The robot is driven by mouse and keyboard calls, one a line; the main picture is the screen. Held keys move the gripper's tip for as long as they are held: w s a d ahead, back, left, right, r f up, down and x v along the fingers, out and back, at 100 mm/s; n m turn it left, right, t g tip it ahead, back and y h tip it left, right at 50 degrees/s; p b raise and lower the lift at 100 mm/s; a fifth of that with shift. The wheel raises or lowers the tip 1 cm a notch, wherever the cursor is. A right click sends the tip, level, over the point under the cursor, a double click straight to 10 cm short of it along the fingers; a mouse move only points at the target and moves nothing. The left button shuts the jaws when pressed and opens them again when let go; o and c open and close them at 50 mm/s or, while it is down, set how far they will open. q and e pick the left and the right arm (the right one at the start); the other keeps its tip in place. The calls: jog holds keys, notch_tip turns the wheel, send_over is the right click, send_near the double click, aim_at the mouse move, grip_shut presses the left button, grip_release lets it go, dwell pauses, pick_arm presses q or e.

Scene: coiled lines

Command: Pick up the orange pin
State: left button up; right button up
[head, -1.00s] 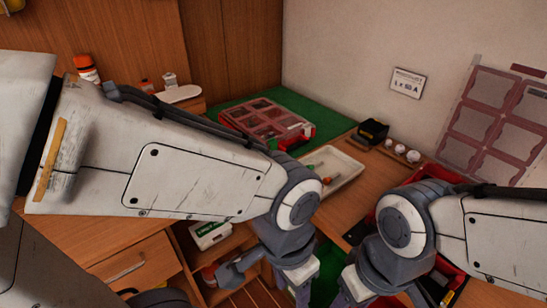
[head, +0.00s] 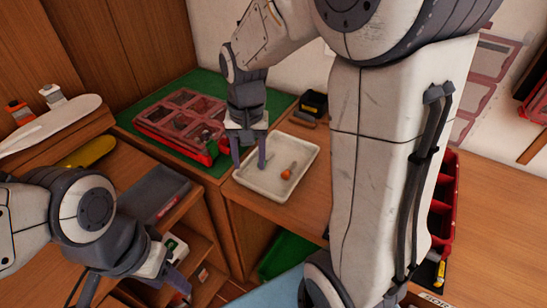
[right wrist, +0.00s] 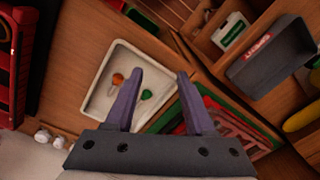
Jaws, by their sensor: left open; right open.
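The orange pin (head: 287,174) lies in the white tray (head: 305,190) in the head view, right of my right gripper (head: 249,166). In the right wrist view the orange pin (right wrist: 117,80) lies in the tray (right wrist: 98,102), left of the gripper's fingers (right wrist: 160,74). My right gripper is open and empty, pointing down over the tray's left part and apart from the pin. A green pin (right wrist: 146,94) lies beside the orange one, partly behind a finger; I cannot make it out in the head view. My left gripper (head: 135,288) is open, low at the left, away from the tray.
A reddish compartment case (head: 180,115) sits on a green mat (head: 130,108) left of the tray. A small black box (head: 314,103) stands behind it. A grey bin (head: 153,192) and open shelves are at left. My right arm hides much of the right side.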

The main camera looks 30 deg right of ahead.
jog(key=w+d+f+m, duration=0.25)
jog(key=d+m, duration=0.35)
jog(key=d, duration=0.6)
send_over(288, 170)
notch_tip(288, 170, down, 4)
jog(key=shift+f, duration=0.1)
notch_tip(288, 170, down, 6)
jog(key=shift+r, duration=0.2)
grip_shut()
